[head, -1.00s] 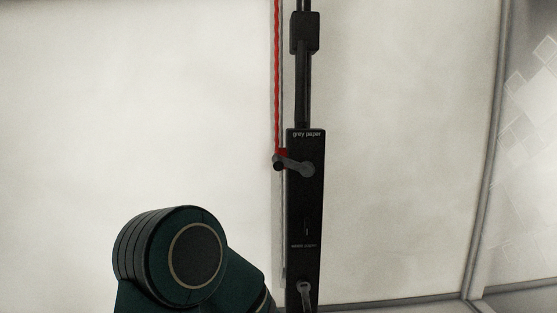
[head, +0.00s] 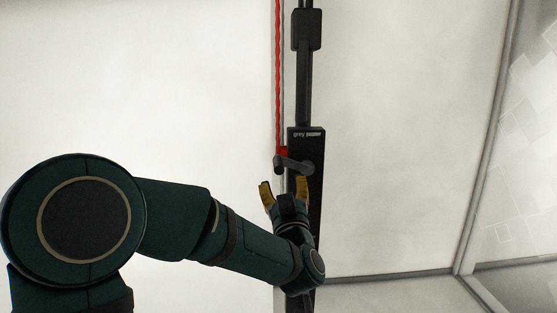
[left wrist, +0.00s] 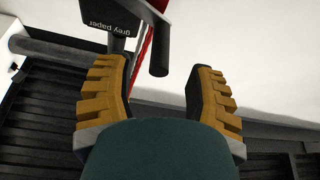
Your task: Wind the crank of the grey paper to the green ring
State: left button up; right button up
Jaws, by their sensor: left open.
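The black panel (head: 307,148) labelled "grey paper" stands upright in the head view. Its grey crank (head: 296,165) points left, with a dark handle (head: 279,164) at its end. My left gripper (head: 284,186) is open just below the crank, its yellow fingers pointing up. In the left wrist view, the handle (left wrist: 158,58) appears between the two open fingers (left wrist: 157,78), near their tips; contact is not clear. The labelled panel (left wrist: 112,22) is upside down there. I see no green ring. My right gripper is not in view.
A red cord (head: 277,75) hangs left of the black pole (head: 303,90), ending by a red piece (head: 284,151) behind the crank. My left arm covers the panel's lower part. Pale backdrop fills both sides; a grey frame edge (head: 485,140) stands right.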

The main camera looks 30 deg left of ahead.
aim_at(277, 156)
pick_arm(q)
jog(key=p+x, duration=0.1)
jog(key=x, duration=0.7)
jog(key=shift+p, duration=0.3)
grip_shut()
